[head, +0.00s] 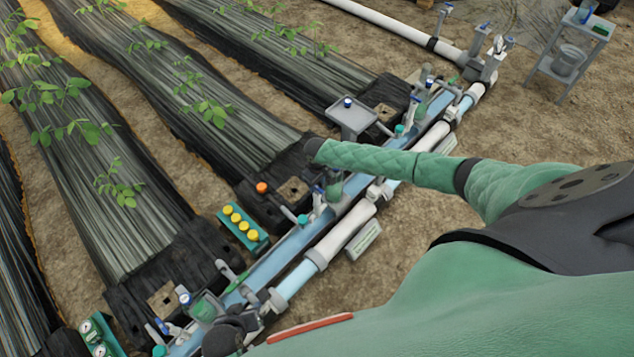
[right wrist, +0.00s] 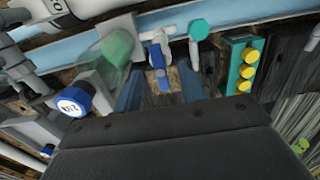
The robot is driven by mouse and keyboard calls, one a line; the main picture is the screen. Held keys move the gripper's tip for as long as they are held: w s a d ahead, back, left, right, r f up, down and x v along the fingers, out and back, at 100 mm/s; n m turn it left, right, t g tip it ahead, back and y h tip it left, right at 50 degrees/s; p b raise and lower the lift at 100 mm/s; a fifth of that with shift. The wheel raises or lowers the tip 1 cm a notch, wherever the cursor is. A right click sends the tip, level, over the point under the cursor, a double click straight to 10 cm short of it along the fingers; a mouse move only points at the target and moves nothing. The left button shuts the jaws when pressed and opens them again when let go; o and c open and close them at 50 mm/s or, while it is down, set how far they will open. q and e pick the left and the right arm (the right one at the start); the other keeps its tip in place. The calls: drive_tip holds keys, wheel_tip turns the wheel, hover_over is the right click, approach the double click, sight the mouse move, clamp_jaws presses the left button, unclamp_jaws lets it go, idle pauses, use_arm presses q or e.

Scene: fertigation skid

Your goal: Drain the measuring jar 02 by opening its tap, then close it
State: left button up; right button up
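A clear measuring jar with green contents (right wrist: 117,47) lies left of a blue tap handle (right wrist: 158,60) in the right wrist view. In the head view this jar (head: 333,188) is partly hidden beneath my right forearm. My right gripper (right wrist: 160,92) is open. Its fingers are on either side of the tap handle, with gaps showing; contact cannot be told. A blue knob (right wrist: 72,102) carries a label too blurred to read. In the head view a dark part at the bottom seems to be my left gripper (head: 226,338); its fingers cannot be made out.
A panel with yellow knobs (head: 243,226) stands beside a green-capped fitting (head: 302,219). Another green jar (head: 204,308) is lower left. Blue and white pipes (head: 300,238) run diagonally. A grey shelf stand (head: 568,60) holds a bucket at the upper right.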

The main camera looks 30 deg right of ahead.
sight(317, 187)
drive_tip(key=shift+f+b, duration=0.55)
drive_tip(key=shift+f, duration=1.15)
clamp_jaws()
